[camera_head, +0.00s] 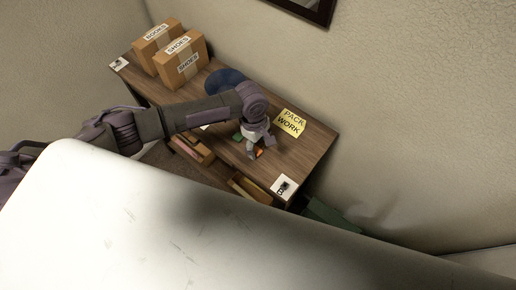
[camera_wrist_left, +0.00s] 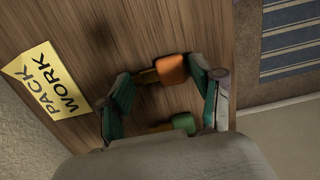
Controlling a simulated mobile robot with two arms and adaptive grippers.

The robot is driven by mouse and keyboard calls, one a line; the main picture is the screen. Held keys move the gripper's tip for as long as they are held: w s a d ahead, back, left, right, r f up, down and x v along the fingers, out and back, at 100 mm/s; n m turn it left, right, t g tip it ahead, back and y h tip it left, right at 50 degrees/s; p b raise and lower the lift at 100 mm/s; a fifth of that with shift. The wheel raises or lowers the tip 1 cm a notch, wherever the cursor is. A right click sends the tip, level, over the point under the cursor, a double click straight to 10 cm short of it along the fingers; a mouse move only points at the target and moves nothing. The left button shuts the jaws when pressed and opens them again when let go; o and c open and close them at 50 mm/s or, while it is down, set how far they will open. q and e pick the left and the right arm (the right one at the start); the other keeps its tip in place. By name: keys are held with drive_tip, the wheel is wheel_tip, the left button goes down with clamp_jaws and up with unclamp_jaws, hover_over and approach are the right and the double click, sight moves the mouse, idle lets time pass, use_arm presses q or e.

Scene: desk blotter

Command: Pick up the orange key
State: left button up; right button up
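The orange key (camera_wrist_left: 171,70) lies on the wooden desk in the left wrist view, its orange head toward the right finger and its shaft toward the left one. A small orange patch of it (camera_head: 259,151) shows by the fingers in the head view. My left gripper (camera_wrist_left: 162,100) is open above the desk, its two green-padded fingers on either side of the key, apart from each other. Whether the fingers touch the key I cannot tell. A green key (camera_wrist_left: 184,123) lies closer to the gripper body, partly hidden by it. My right gripper is not in view.
A yellow "PACK WORK" note (camera_head: 290,122) lies on the desk (camera_head: 312,150) beside the gripper. Two cardboard boxes (camera_head: 183,60) and a dark blue round thing (camera_head: 224,80) stand farther left. White cards (camera_head: 284,186) lie at the desk's ends. A wall runs behind.

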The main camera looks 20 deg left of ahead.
use_arm(q)
drive_tip(key=c, duration=0.4)
drive_tip(key=shift+c, duration=0.2)
drive_tip(key=shift+r, duration=0.15)
